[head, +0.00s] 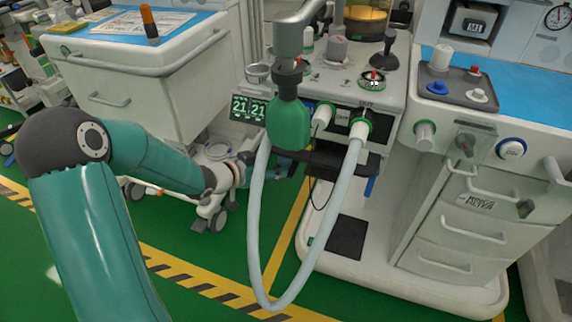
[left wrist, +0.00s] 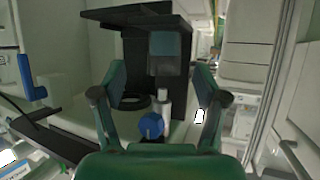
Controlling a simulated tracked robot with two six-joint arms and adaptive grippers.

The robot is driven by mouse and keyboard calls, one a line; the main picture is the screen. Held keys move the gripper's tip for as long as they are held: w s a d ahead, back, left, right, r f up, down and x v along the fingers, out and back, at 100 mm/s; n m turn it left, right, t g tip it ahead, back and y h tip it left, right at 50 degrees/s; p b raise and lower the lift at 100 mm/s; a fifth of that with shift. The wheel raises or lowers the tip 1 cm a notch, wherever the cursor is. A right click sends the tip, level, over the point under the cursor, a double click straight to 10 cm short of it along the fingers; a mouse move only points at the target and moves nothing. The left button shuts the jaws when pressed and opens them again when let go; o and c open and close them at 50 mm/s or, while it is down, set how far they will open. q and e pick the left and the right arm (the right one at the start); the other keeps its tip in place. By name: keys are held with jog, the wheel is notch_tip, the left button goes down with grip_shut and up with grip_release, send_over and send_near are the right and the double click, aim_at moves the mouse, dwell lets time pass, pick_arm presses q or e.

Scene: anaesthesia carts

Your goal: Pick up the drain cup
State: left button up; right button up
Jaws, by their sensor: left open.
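In the left wrist view, a small white cylinder (left wrist: 163,108) with a round blue part (left wrist: 151,126) shows between my fingers. It may be the drain cup, but I cannot tell for sure. My left gripper (left wrist: 160,82) is open, its green fingers apart on either side of it in the picture, with no clear contact. In the head view my left gripper (head: 243,166) is low beside the middle machine, partly hidden by the looping hose. No drain cup is clearly visible there. My right gripper is not in view.
A pale hose (head: 256,230) loops down in front of the middle machine. A black shelf (head: 345,160) juts from that machine. A black bracket (left wrist: 150,50) stands close beyond my fingers. A white drawer cart (head: 150,75) is at left, another (head: 460,235) at right.

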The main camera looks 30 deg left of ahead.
aim_at(280, 161)
pick_arm(q)
jog(key=shift+x, duration=1.15)
jog(key=x, duration=0.1)
jog(key=b+x, duration=0.2)
jog(key=x, duration=0.1)
jog(key=shift+a+f, duration=0.25)
jog(key=shift+a, duration=0.05)
jog(key=shift+w+f, duration=0.1)
jog(key=shift+w, duration=0.35)
jog(key=c, duration=1.1)
jog(key=shift+o, duration=0.2)
